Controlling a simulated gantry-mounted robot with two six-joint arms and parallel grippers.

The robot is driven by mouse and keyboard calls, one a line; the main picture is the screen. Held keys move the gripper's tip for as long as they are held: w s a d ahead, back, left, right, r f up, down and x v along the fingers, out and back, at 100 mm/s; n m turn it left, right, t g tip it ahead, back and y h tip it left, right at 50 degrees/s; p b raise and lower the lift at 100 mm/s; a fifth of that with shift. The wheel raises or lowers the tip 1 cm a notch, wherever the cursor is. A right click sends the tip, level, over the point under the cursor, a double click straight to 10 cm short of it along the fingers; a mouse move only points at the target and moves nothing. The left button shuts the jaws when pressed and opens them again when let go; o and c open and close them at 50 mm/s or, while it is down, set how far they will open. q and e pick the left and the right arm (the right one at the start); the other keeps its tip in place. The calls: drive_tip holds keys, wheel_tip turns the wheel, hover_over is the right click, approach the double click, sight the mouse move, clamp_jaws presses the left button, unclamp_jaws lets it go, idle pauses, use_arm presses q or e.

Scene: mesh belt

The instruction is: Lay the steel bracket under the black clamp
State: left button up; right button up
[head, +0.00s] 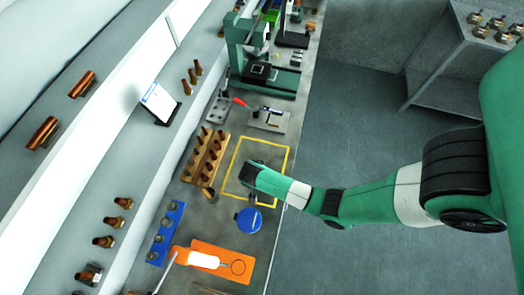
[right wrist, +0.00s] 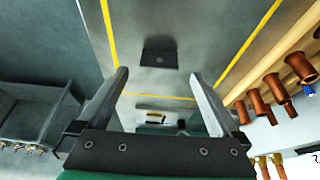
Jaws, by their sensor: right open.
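The steel bracket (right wrist: 159,55) shows in the right wrist view as a small dark grey plate with a hole, lying on the grey bench inside a yellow outline. My right gripper (right wrist: 158,75) is open and empty, its two fingers to either side of the bracket in that view and apart from it. In the head view my right gripper (head: 250,171) is over the yellow outline and hides the bracket. The black clamp (head: 268,112) appears to be the small dark fitting on a grey plate beyond the outline, beside a red handle. My left gripper is out of view.
A wooden rack (head: 205,155) of copper parts stands left of the yellow outline (head: 287,165). A blue round lid (head: 248,220), an orange board (head: 237,250) and a blue rack (head: 165,235) lie nearer. A green press (head: 245,60) stands beyond the clamp.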

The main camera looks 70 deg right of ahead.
drive_tip(key=shift+d+f, duration=0.25)
drive_tip(key=shift+f, duration=0.35)
drive_tip(key=b+x, duration=0.2)
drive_tip(key=x, duration=0.3)
drive_tip(key=shift+d+f, duration=0.1)
drive_tip(key=shift+c, duration=0.2)
drive_tip(key=c, duration=1.4)
drive_tip(key=shift+o, duration=0.2)
